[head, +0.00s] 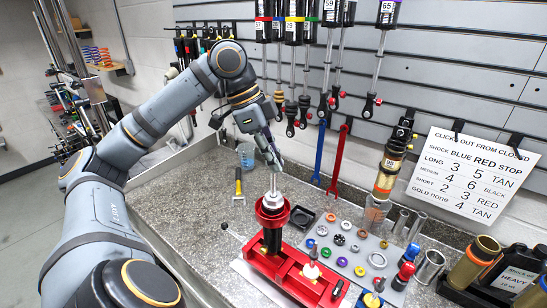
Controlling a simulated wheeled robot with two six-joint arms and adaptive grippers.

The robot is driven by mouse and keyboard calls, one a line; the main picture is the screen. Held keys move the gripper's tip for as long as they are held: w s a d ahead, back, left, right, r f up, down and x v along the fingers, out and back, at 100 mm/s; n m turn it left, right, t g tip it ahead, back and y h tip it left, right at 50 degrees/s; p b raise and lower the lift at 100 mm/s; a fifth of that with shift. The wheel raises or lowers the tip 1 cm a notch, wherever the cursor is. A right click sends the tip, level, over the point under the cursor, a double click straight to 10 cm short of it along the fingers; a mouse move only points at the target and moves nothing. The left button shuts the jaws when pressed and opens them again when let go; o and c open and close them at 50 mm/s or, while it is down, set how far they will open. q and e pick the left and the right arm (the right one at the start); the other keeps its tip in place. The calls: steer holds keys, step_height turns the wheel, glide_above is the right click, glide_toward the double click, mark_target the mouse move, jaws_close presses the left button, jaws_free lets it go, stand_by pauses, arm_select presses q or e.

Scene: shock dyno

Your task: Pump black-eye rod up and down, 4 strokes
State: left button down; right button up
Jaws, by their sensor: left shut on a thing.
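My left gripper (272,153) is above the bench, shut around the top end of a thin silver rod (274,182). The rod stands upright and runs down into a silver fitting (273,200) in a red funnel-like cup (258,211). Below it a dark body (272,240) stands in a red fixture (290,272). The rod's black eye is hidden by the gripper fingers. My right gripper is out of view.
Rings and small parts lie on a grey mat (345,243) to the right. A gold-banded shock (388,175) stands behind them. Shocks hang on the wall behind.

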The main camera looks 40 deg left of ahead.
mark_target(274, 180)
arm_select(q)
steer(key=shift+f, duration=0.1)
step_height(274, 180, down, 6)
steer(key=b, duration=0.6)
stand_by(0.3)
stand_by(0.4)
step_height(274, 180, up, 6)
steer(key=p, duration=0.6)
stand_by(0.3)
step_height(274, 180, down, 6)
steer(key=b, duration=0.6)
steer(key=shift+f, duration=0.1)
steer(key=c, duration=1.3)
jaws_free()
